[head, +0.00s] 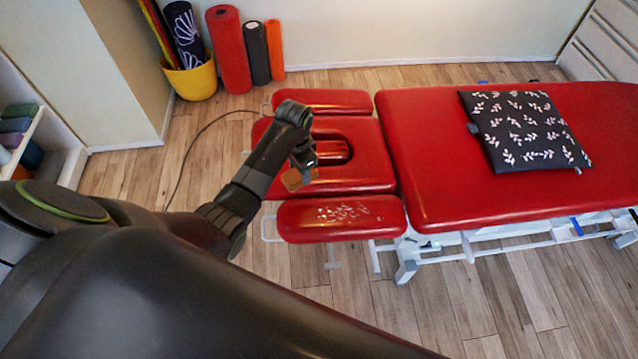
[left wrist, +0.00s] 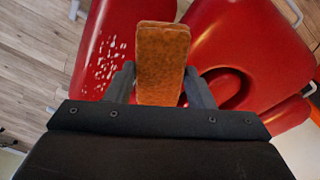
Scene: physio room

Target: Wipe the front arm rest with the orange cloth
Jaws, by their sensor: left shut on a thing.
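My left gripper (head: 303,171) is shut on the folded orange-brown cloth (head: 297,180). In the left wrist view the cloth (left wrist: 162,62) sits between the two fingers of the gripper (left wrist: 160,85). In the head view the cloth appears over the near edge of the headrest section, behind the front arm rest. The front arm rest (head: 370,222) is a red pad nearest me, with white speckled marks (head: 342,212) on its top. Those marks also show left of the cloth in the left wrist view (left wrist: 105,68). My right gripper is not in view.
The red headrest section (head: 365,165) has a face opening. The main red couch (head: 430,160) carries a dark leaf-patterned cushion (head: 525,130). A yellow bucket (head: 192,80) and rolled mats (head: 228,50) stand by the wall. The wooden floor (head: 450,310) in front is clear.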

